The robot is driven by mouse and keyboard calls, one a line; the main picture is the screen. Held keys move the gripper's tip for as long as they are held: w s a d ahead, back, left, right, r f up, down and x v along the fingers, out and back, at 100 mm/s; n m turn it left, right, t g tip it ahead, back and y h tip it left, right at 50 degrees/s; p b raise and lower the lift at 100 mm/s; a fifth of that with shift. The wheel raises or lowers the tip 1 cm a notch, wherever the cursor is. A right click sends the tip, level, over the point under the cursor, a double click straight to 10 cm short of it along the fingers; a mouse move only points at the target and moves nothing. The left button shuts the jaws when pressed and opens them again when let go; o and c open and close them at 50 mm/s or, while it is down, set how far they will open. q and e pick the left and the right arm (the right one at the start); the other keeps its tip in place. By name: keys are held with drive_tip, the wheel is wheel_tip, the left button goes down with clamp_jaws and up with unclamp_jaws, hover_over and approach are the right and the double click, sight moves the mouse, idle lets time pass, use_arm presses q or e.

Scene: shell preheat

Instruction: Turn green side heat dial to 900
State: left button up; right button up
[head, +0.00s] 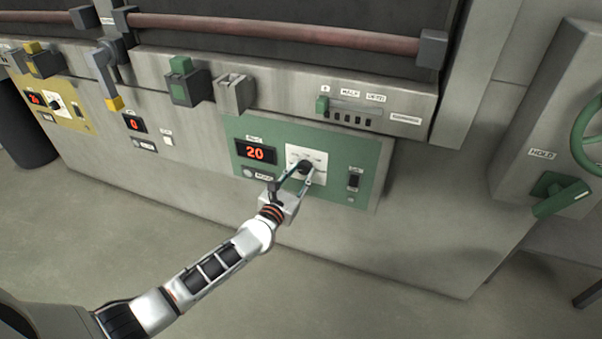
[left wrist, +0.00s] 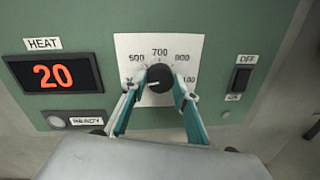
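The green panel (head: 372,153) is on the front of the grey machine. Its black heat dial (head: 304,167) sits on a white scale plate, and also shows in the left wrist view (left wrist: 159,78). The dial's white mark points left, low on the scale. The red display (head: 256,153) reads 20. My left gripper (left wrist: 158,88) has its fingers on either side of the dial; whether they press on it is unclear. My right gripper is not in view.
A black OFF/ON switch (left wrist: 235,84) is right of the dial, and a READY lamp (left wrist: 56,121) is below the display. A yellow panel (head: 72,118) is at the left. A green HOLD handle (head: 560,194) is at the right. The floor in front is clear.

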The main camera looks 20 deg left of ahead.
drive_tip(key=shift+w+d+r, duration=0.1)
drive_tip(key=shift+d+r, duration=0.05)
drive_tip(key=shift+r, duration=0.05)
